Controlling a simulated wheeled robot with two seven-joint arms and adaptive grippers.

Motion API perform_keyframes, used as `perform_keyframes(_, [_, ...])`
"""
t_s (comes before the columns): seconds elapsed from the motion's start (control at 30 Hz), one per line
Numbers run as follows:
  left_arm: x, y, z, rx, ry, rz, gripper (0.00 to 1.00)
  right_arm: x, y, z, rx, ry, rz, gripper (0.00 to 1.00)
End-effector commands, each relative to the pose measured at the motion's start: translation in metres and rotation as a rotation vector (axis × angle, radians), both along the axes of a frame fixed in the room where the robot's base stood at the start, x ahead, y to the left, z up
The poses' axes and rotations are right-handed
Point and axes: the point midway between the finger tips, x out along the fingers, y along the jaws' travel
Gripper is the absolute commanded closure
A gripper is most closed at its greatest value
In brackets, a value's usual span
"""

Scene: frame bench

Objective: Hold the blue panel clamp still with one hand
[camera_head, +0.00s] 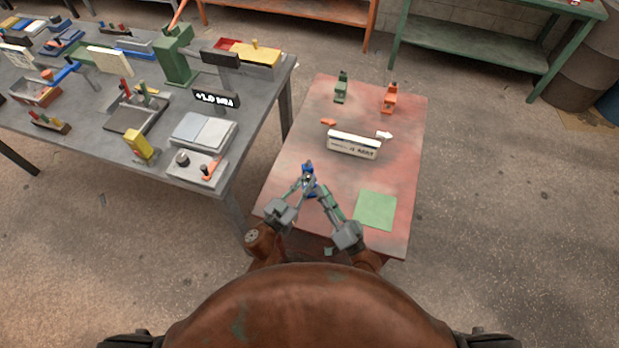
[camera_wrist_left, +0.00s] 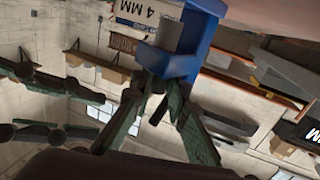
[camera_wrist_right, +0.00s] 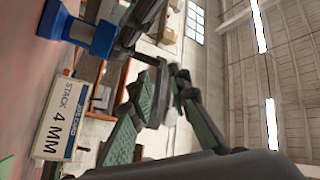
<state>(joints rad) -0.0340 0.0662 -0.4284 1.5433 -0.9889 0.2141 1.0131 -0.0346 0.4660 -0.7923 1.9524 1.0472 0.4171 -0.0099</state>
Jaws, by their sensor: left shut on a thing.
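The blue panel clamp (camera_head: 308,182) is near the front left of the red table. My left gripper (camera_head: 303,184) is shut on it. In the left wrist view the clamp (camera_wrist_left: 205,42), with a grey cylindrical part, sits at the left fingertips (camera_wrist_left: 164,82). In the right wrist view the clamp (camera_wrist_right: 92,38) shows at the upper left, with the left fingers beside it. My right gripper (camera_head: 322,190) is just right of the clamp. Whether the clamp touches the table is unclear.
A white sign block (camera_head: 354,147) reading "STACK 4 MM" stands mid-table (camera_head: 400,215), with orange and white arrows near it. Green (camera_head: 341,88) and orange (camera_head: 389,98) clamps stand at the back. A green square (camera_head: 375,210) lies front right. A cluttered grey bench (camera_head: 235,150) is left.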

Motion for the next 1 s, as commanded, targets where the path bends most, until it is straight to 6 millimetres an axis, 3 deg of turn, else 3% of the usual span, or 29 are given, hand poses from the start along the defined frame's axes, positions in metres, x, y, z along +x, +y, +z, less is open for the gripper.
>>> perform_keyframes(0.2, [0.0, 0.0, 0.0, 0.001, 0.001, 0.0, 1.0, -0.017, 0.049, 0.035, -0.48, -0.349, 0.061, 0.99])
perform_keyframes(0.43, [0.0, 0.0, 0.0, 0.001, 0.001, 0.0, 1.0, -0.039, 0.09, 0.055, -1.151, -0.91, 0.057, 1.0])
perform_keyframes(0.67, [0.0, 0.0, 0.0, 0.001, 0.001, 0.0, 1.0, -0.042, 0.097, 0.064, -1.8, -1.491, -0.036, 1.0])
perform_keyframes(0.87, [0.0, 0.0, 0.0, 0.001, 0.001, 0.0, 1.0, -0.05, 0.07, 0.035, -2.408, -1.868, -0.027, 1.0])
perform_keyframes(0.9, [0.0, 0.0, 0.0, 0.001, 0.001, 0.0, 1.0, -0.051, 0.062, 0.031, 2.469, 1.885, 0.011, 1.0])
perform_keyframes(1.0, [0.0, 0.0, 0.0, 0.001, 0.001, 0.0, 1.0, -0.053, 0.039, 0.028, 2.27, 1.663, -0.034, 1.0])
